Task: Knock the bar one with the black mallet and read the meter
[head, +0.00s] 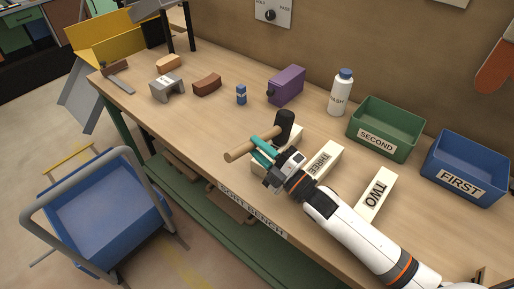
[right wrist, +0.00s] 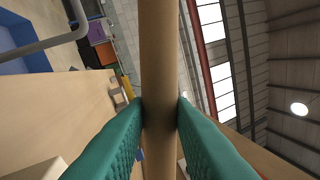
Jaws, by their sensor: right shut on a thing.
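My right gripper (head: 264,152) has teal fingers and is shut on the wooden handle of the black mallet (head: 284,124). The handle also crosses the right wrist view (right wrist: 159,60) between the fingers. The mallet's black head points to the back right, over a cream bar (head: 297,137) that is mostly hidden by the gripper and mallet; its label does not show. I cannot tell whether the head touches it. The bar marked THREE (head: 325,160) and the bar marked TWO (head: 376,194) lie to the right. No meter reading shows. My left gripper is out of view.
A purple box (head: 287,85), white bottle (head: 341,93), green bin SECOND (head: 398,117) and blue bin FIRST (head: 465,160) stand along the back. Brown and grey blocks (head: 166,87) lie at the left. A wall dial panel (head: 273,13) is above. A blue cart (head: 105,205) stands in front.

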